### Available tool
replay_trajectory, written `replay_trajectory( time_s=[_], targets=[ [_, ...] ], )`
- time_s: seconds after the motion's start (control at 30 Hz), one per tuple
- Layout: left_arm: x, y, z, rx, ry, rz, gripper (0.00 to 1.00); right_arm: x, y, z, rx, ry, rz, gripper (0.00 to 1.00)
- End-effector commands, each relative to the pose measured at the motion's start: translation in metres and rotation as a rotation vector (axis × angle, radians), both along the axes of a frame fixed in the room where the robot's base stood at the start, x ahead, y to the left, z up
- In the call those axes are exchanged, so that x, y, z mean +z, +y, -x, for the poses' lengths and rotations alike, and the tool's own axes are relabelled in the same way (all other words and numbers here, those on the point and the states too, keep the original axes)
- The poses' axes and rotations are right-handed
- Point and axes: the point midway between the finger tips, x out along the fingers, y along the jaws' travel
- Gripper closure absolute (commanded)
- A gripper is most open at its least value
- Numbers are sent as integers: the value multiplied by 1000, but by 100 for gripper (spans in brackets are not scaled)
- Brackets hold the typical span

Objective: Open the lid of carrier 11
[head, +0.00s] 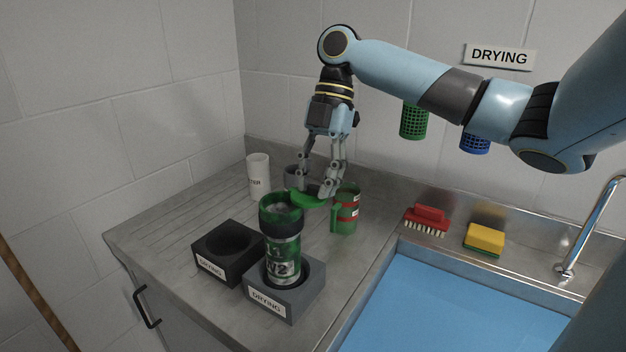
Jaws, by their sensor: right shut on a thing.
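A green carrier (284,247) with a dark collar stands upright in the front grey drying block (270,302). Its label is partly legible, and I cannot read its number surely. The collar's top looks open. A bright green lid (307,199) sits at the right rim of the collar, swung to the side. My right gripper (319,190) reaches down from above and is shut on the lid. Whether the lid is still joined to the carrier is unclear. My left gripper is not in view.
An empty dark drying block (229,245) stands left of the carrier. A white cup (258,177), a grey cup partly hidden by my gripper and a green-red carrier (346,212) stand behind. A red brush (427,219) and yellow sponge (484,238) lie behind the blue sink (450,305).

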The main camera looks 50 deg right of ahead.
Motion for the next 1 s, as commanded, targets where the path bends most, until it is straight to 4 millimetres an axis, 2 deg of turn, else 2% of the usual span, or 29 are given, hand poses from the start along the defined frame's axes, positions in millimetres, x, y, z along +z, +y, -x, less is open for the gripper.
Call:
replay_trajectory(
  time_s=[0.4, 1.0],
  targets=[
    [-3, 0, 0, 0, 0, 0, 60, -1, -9, -4, 226, 0, -3, 100],
    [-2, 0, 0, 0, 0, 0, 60, -1, -12, -5, 269, 0, 0, 100]
  ],
)
